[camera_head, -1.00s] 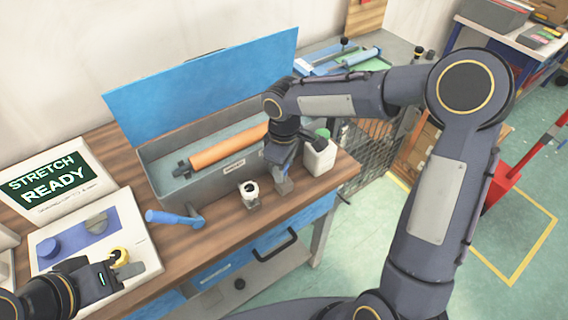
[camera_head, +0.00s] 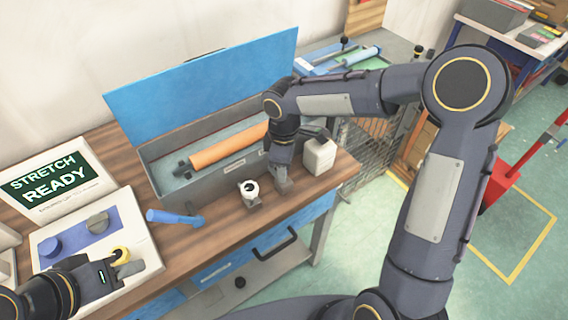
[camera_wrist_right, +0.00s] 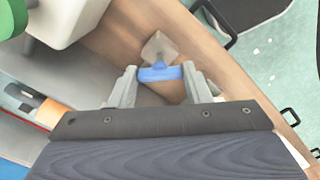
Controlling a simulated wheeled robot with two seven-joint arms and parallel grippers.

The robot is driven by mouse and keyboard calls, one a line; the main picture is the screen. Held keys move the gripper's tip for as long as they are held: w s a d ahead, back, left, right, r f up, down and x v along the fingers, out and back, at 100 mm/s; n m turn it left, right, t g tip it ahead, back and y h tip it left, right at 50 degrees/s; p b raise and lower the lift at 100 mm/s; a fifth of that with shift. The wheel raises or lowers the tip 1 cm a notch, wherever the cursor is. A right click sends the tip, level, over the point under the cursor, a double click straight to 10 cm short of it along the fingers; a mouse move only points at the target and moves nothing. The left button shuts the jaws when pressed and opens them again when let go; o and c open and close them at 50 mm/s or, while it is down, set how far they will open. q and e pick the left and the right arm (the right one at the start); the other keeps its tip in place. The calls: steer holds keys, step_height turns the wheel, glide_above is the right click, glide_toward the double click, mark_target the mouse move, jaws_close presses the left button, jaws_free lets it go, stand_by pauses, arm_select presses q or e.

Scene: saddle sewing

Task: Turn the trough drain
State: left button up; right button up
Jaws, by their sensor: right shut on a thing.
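The trough (camera_head: 190,194) is a grey open box with a raised blue lid on the wooden bench. Its drain shows in the wrist view as a blue handle (camera_wrist_right: 160,73) with a grey piece (camera_wrist_right: 158,47) beyond it. My right gripper (camera_wrist_right: 160,77) is shut on the blue handle, one finger at each end. In the head view my right gripper (camera_head: 282,168) is at the trough's front right corner and hides most of the drain.
An orange roller (camera_head: 228,146) lies in the trough. A white jug (camera_head: 319,157) stands close right of my right gripper. A screen (camera_head: 50,180) reads "STRETCH READY".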

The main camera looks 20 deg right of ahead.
steer(key=o, duration=1)
steer(key=shift+r, duration=0.1)
step_height(320, 180, up, 8)
steer(key=shift+f+b, duration=0.25)
steer(key=shift+b, duration=0.1)
steer(key=shift+r, duration=0.1)
